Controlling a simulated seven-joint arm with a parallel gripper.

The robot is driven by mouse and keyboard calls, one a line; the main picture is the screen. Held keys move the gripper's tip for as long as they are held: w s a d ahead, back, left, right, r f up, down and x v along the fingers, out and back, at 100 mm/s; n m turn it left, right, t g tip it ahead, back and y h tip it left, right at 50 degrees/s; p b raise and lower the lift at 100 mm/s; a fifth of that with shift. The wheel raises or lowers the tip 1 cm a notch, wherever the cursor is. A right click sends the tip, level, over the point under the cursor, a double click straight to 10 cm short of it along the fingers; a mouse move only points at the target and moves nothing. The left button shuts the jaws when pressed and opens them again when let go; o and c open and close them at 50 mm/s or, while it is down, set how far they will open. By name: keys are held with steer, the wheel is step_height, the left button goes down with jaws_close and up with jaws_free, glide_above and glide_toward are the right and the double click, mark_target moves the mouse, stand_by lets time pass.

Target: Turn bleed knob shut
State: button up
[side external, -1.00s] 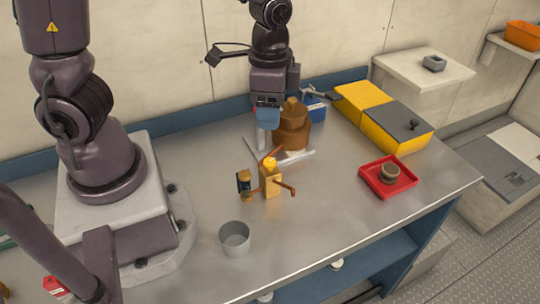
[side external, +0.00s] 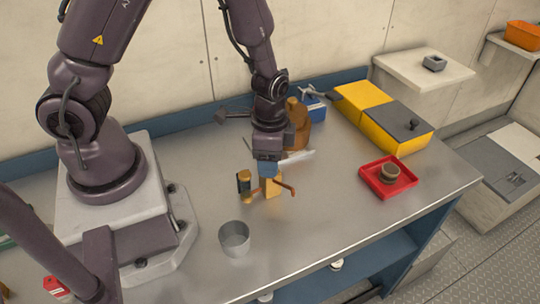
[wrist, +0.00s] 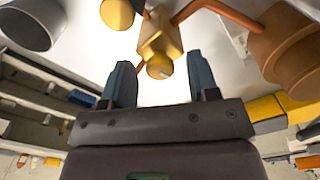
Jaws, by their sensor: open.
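A brass valve block (side external: 271,190) with copper pipe arms stands on the metal bench, and it also shows in the wrist view (wrist: 157,38). A round gold knob (wrist: 159,68) is on its near end in the wrist view. My gripper (side external: 268,172) points down right over the block and hides the knob in the side view. In the wrist view its two blue-grey fingers (wrist: 160,62) are open, one on each side of the knob, with gaps between. I cannot tell whether the fingertips reach down to the knob's height.
A brass cylinder (side external: 246,185) with a dark part stands just left of the block. A grey cup (side external: 234,239) is in front. A brown bottle-like object (side external: 299,125) stands behind. A red tray (side external: 371,189) holding a round brown piece lies right. The bench's front right is clear.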

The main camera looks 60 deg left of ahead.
steer(key=shift+c, duration=0.2)
steer(key=c, duration=0.9)
steer(key=shift+o, duration=0.2)
steer(key=n, duration=0.7)
steer(key=shift+n, duration=0.3)
steer(key=n, duration=0.3)
steer(key=shift+n, duration=2.4)
